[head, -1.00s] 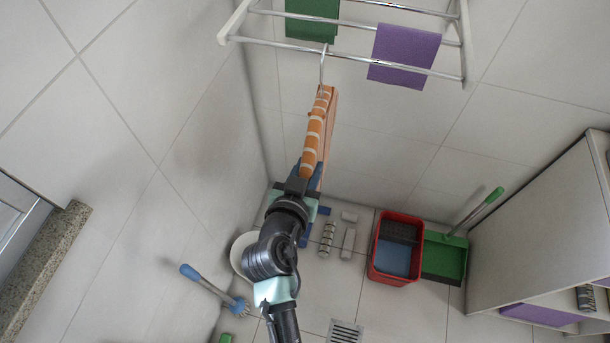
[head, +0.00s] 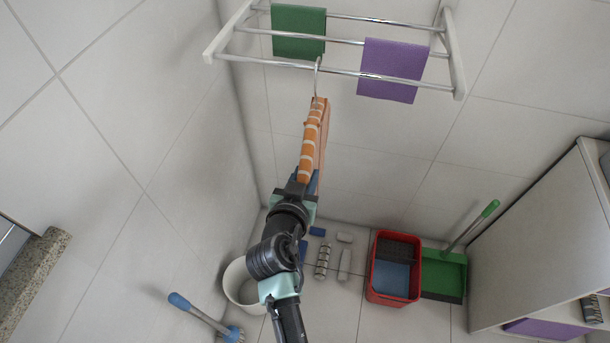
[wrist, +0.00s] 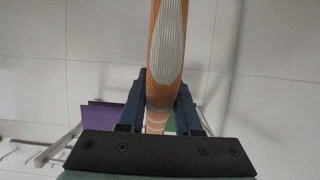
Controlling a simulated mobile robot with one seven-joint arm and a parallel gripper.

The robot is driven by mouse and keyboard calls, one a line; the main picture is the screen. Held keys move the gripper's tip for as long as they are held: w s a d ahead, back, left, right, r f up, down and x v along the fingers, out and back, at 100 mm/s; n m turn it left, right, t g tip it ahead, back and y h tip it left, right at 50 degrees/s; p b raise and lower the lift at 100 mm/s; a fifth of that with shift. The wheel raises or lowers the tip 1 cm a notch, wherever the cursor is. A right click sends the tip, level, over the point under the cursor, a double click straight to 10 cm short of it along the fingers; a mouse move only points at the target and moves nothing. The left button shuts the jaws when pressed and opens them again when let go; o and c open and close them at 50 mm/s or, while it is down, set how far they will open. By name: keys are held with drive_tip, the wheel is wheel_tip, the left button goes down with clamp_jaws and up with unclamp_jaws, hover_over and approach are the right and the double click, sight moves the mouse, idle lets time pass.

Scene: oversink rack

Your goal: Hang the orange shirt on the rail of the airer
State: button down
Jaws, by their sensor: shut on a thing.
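The orange shirt (head: 313,140) with pale stripes hangs folded on a hanger with a metal hook (head: 317,72). My gripper (head: 302,184) is shut on the near end of the shirt; in the wrist view the shirt (wrist: 166,50) runs between the two dark fingers. The airer (head: 456,60) is on the wall above, with several chrome rails. The hook's top overlaps the front rail (head: 350,73) in the head view; I cannot tell whether it is around the rail or only in front of it. The wrist view does not show the hook clearly.
A green cloth (head: 298,32) and a purple cloth (head: 391,70) hang on the airer, with bare front rail between them. Below are a red bucket (head: 393,296), a green dustpan (head: 443,273) and a white bucket (head: 236,286). A cabinet (head: 540,240) stands right; a wall is close left.

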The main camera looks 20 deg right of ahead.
idle(0.3)
drive_tip(key=c, duration=0.5)
unclamp_jaws()
drive_tip(key=shift+f, duration=0.1)
